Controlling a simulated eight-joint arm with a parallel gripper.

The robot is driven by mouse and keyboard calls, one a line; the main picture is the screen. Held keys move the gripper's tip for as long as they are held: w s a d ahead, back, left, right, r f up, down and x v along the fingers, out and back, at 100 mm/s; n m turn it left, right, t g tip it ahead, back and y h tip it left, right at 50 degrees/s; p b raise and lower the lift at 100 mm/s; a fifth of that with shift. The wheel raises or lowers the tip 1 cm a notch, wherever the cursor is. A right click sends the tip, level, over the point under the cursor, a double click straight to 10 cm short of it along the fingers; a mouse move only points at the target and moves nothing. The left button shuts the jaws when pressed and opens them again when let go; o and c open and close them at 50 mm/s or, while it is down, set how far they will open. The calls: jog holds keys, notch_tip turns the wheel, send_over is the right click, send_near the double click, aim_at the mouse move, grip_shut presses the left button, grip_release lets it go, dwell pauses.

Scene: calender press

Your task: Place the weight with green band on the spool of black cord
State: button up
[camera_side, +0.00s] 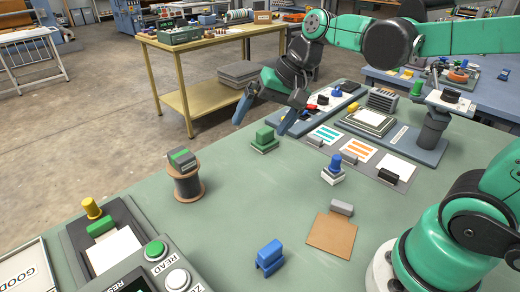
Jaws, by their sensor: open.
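The spool of black cord (187,189) stands upright on the green table, left of the middle. Its wound cord looks dark brown to black. The weight with green band (182,160), a dark grey block with a green stripe, rests on top of the spool. My gripper (262,118) is open and empty, with its blue-grey fingers spread and pointing down. It is up and to the right of the spool in the picture, apart from the weight, near the table's far edge.
A green block (264,138) on a base stands just below my gripper in the picture. A blue block (269,257) and a brown card (331,233) with a grey block are nearer. A device with buttons (150,262) fills the front left. The table's middle is clear.

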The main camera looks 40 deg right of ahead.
jog(key=s+d+f+n+t+h, duration=0.1)
jog(key=s+f+n+t+h, duration=0.1)
jog(key=s+n, duration=0.3)
jog(key=shift+s+d+f+n+t+h, duration=0.15)
jog(key=shift+d+f+n+t+h, duration=0.2)
jog(key=shift+f+n+h, duration=0.2)
